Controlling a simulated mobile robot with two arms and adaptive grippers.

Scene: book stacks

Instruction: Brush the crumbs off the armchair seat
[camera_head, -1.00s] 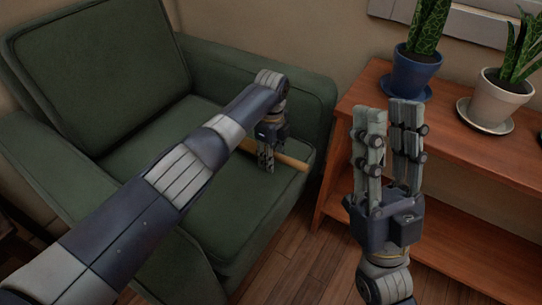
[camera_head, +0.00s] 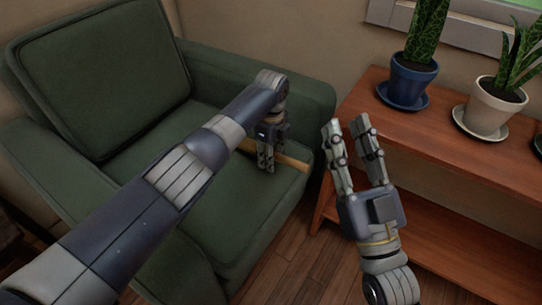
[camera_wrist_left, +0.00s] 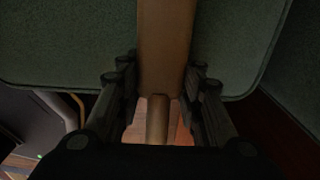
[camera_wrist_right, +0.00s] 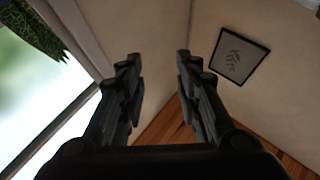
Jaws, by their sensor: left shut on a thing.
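The green armchair stands at the left in the head view, and its seat (camera_head: 225,205) is partly covered by my left arm. My left gripper (camera_head: 266,166) points down at the seat's right part and is shut on a wooden brush (camera_head: 292,163). In the left wrist view the brush's broad wooden body (camera_wrist_left: 165,50) extends beyond the fingers, and its narrower handle (camera_wrist_left: 157,122) lies between them. Its bristles are hidden. I cannot make out any crumbs on the seat. My right gripper (camera_head: 345,122) is open and empty, raised in front of the shelf; its spread fingers also show in the right wrist view (camera_wrist_right: 157,75).
A wooden shelf (camera_head: 450,130) stands right of the armchair. It carries a blue pot (camera_head: 410,82) and a cream pot (camera_head: 490,108), both with plants on saucers. The armchair's right armrest (camera_head: 310,100) rises behind my left gripper. Wooden floor (camera_head: 290,240) shows in front.

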